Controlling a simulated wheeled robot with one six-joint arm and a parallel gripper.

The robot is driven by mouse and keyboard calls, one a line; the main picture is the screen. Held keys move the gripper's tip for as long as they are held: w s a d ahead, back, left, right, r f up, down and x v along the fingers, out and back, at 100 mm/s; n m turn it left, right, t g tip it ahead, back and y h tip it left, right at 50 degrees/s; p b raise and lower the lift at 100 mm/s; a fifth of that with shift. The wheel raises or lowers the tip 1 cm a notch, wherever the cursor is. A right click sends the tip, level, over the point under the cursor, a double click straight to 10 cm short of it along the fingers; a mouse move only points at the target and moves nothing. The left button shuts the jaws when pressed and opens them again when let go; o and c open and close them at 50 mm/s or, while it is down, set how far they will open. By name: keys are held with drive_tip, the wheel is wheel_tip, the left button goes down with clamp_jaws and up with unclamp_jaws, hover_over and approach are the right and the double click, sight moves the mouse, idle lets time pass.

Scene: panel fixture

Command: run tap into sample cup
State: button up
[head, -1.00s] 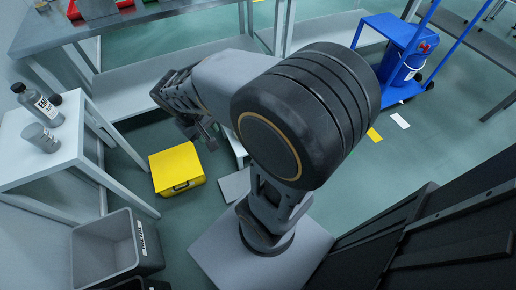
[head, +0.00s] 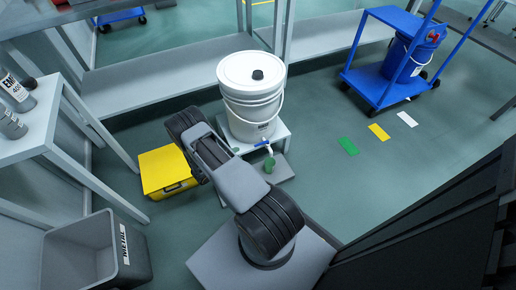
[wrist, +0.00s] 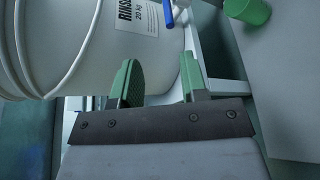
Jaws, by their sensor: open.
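A white lidded bucket (head: 250,100) stands on a small light stand (head: 283,132) in the head view. Its tap with a blue lever (head: 262,143) and pale spout points to the front right. A green sample cup (head: 269,165) stands on a grey plate below the spout. In the wrist view, my gripper (wrist: 160,66) is open and empty, its two green fingers apart beside the bucket wall (wrist: 60,45). The blue lever (wrist: 168,14) lies beyond the fingertips, and the cup (wrist: 247,8) is at the upper right. In the head view the fingers are mostly hidden.
A yellow case (head: 168,172) sits on the floor left of my arm. A grey bin (head: 88,255) and a white table (head: 42,125) with bottles are at the left. A long bench runs behind the bucket.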

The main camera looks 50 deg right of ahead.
sight(258, 145)
drive_tip(key=shift+t, duration=0.3)
drive_tip(key=b+x, duration=0.1)
drive_tip(key=x, duration=0.3)
drive_tip(key=f+b+x, duration=0.1)
drive_tip(key=x, duration=0.3)
drive_tip(key=b+x, duration=0.1)
drive_tip(key=x, duration=0.3)
drive_tip(key=shift+s+f+b, duration=0.2)
drive_tip(key=shift+f+b, duration=0.2)
drive_tip(key=shift+f, duration=0.05)
drive_tip(key=shift+d+f+n, duration=0.1)
drive_tip(key=shift+d+n, duration=0.2)
drive_tip(key=shift+d, duration=0.65)
clamp_jaws()
